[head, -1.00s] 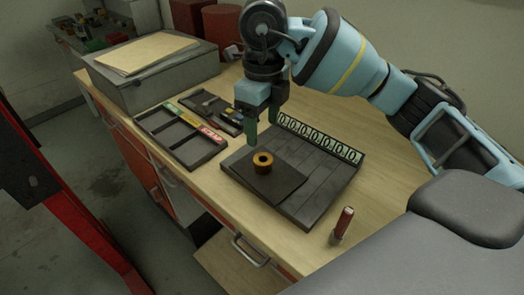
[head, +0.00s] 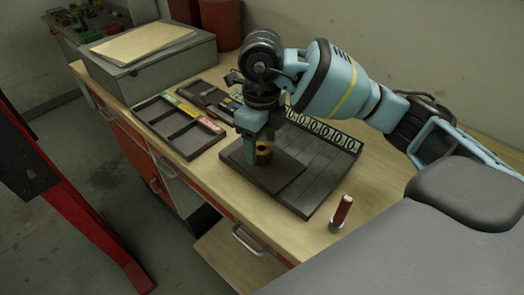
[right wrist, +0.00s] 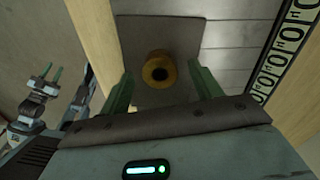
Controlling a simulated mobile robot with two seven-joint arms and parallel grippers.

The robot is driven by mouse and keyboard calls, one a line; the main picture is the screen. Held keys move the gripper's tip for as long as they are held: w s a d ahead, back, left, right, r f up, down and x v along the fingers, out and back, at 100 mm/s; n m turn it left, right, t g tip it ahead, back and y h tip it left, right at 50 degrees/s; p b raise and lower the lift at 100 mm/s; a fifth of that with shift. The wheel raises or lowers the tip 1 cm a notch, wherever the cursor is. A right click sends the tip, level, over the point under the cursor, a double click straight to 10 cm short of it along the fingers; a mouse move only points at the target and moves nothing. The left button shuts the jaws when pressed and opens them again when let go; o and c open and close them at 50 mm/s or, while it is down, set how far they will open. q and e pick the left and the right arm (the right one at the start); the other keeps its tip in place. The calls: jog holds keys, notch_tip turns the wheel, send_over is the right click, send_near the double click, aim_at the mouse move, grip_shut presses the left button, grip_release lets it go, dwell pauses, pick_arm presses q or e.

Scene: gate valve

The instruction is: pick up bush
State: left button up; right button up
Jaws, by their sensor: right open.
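The bush, a short brass-coloured ring (head: 264,153) with a dark hole, stands on a dark square plate (head: 277,181) on the grey tray. My right gripper (head: 260,152) is over it, pointing down, with its green fingers open on either side and partly hiding it. In the right wrist view the bush (right wrist: 159,70) lies between the two open fingers (right wrist: 162,88), with a gap on both sides. My left gripper (right wrist: 52,72) shows small at the left of that view, its green fingers apart and empty.
A grey tray (head: 325,175) with a row of number labels (head: 325,132) lies under the plate. A compartment tray (head: 179,128) is to the left, a grey box (head: 150,68) behind it. A red-handled tool (head: 341,213) stands near the bench's front edge.

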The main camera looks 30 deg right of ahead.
jog(key=shift+f, duration=0.25)
jog(key=c, duration=1.3)
jog(key=shift+o, duration=0.2)
jog(key=shift+r, duration=0.1)
jog(key=shift+r, duration=0.4)
jog(key=r, duration=0.1)
jog(key=a+r, duration=0.1)
jog(key=shift+r, duration=0.35)
jog(key=s+a+r+b, duration=0.1)
jog(key=s+a, duration=0.1)
jog(key=a, duration=1.3)
jog(key=shift+s+r, duration=0.2)
